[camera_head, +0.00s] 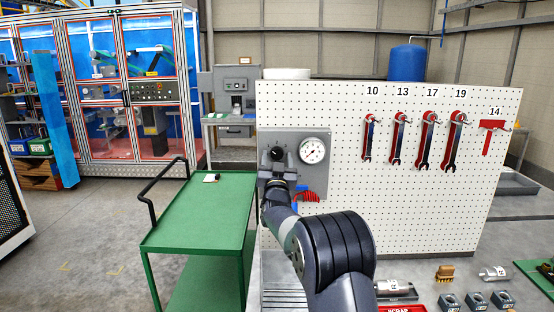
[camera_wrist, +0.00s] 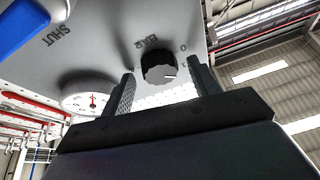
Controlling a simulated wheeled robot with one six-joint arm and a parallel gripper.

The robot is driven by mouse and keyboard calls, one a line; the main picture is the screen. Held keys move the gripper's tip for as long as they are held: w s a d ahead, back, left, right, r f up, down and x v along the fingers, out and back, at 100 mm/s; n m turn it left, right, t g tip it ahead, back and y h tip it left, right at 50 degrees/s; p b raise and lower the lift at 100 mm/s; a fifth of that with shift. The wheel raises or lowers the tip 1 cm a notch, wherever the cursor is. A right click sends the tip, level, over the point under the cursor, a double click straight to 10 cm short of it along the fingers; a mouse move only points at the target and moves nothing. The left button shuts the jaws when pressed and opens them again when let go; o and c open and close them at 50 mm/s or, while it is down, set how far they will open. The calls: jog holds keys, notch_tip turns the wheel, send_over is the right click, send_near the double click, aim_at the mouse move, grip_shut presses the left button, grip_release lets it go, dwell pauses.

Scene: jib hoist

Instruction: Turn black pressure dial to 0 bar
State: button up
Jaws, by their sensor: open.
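The black pressure dial (camera_wrist: 158,67) is a ribbed knob with a white pointer mark, on a grey panel (camera_head: 308,178). In the wrist view the panel looks upside down; the label BAR and a 0 are printed beside the dial, and the white mark does not point straight at the 0. My gripper (camera_wrist: 162,78) is open, one finger on each side of the dial in this view; I cannot tell whether they touch it. In the head view my gripper (camera_head: 278,172) is in front of the panel, just below the dial (camera_head: 277,154).
A round white gauge (camera_head: 313,150) with a needle sits beside the dial, also in the wrist view (camera_wrist: 88,98). A blue handle (camera_wrist: 22,24) is near the label SHUT. A green cart (camera_head: 205,208) stands left of my arm.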

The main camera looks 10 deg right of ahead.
jog(key=shift+c, duration=0.4)
jog(key=c, duration=0.9)
jog(key=shift+f+n+b, duration=0.1)
jog(key=shift+n+b, duration=0.3)
jog(key=shift+b, duration=0.2)
jog(key=shift+d+f+n+y+b, duration=0.15)
jog(key=shift+n+y+b, duration=0.35)
jog(key=shift+n+b, duration=0.4)
jog(key=n+y+b, duration=0.2)
jog(key=n+b, duration=0.2)
jog(key=shift+d+n, duration=0.1)
jog(key=shift+n, duration=0.2)
jog(key=n+y, duration=0.1)
jog(key=n+y+b, duration=0.1)
jog(key=n, duration=0.1)
jog(key=shift+r+g, duration=0.3)
jog(key=shift+r, duration=0.05)
jog(key=shift+r+n+g+y+p, duration=0.15)
jog(key=shift+n+g+y+p, duration=0.4)
jog(key=shift+n, duration=1.25)
